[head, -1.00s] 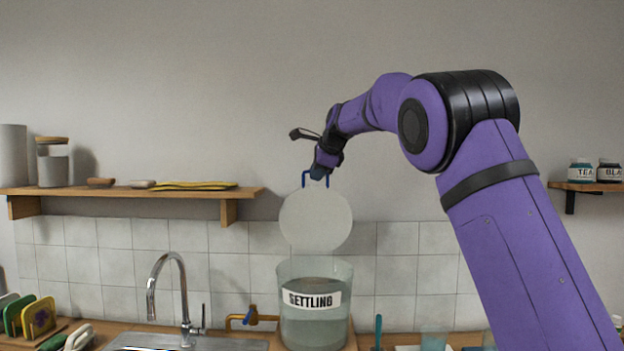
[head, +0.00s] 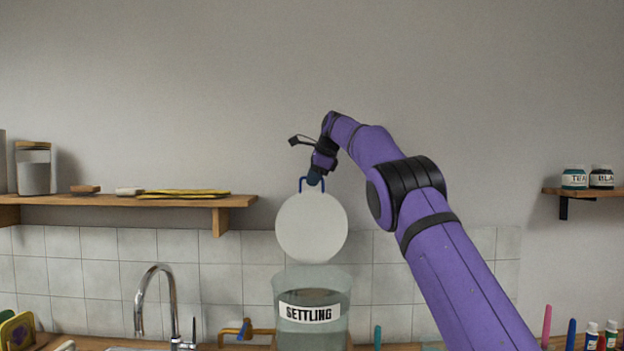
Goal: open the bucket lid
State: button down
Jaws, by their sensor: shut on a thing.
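The bucket (head: 313,333) is a clear container labelled "SETTLING", with liquid inside, on the counter at the bottom centre of the head view. Its lid (head: 311,229) is a round white disc that stands upright above the open bucket top, face toward the camera. The lid's lower edge is close to the rim; I cannot tell whether they touch. A blue handle (head: 301,184) sticks up from the lid's top edge. My gripper (head: 314,181) is shut on this handle from above. The fingertips are small and partly hidden.
A brass tap with a blue lever (head: 245,330) is beside the bucket on the left, and a chrome faucet (head: 172,300) is farther left. A wooden shelf (head: 120,201) is on the left wall. Bottles and coloured sticks (head: 571,335) stand at right. The wall above is clear.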

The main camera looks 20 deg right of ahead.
jog(key=shift+w+f, duration=0.15)
jog(key=shift+w, duration=0.05)
dwell(0.3)
jog(key=c, duration=1.2)
grip_release()
jog(key=shift+c, duration=0.2)
jog(key=v, duration=0.7)
jog(key=shift+r, duration=0.25)
jog(key=shift+s+d, duration=0.15)
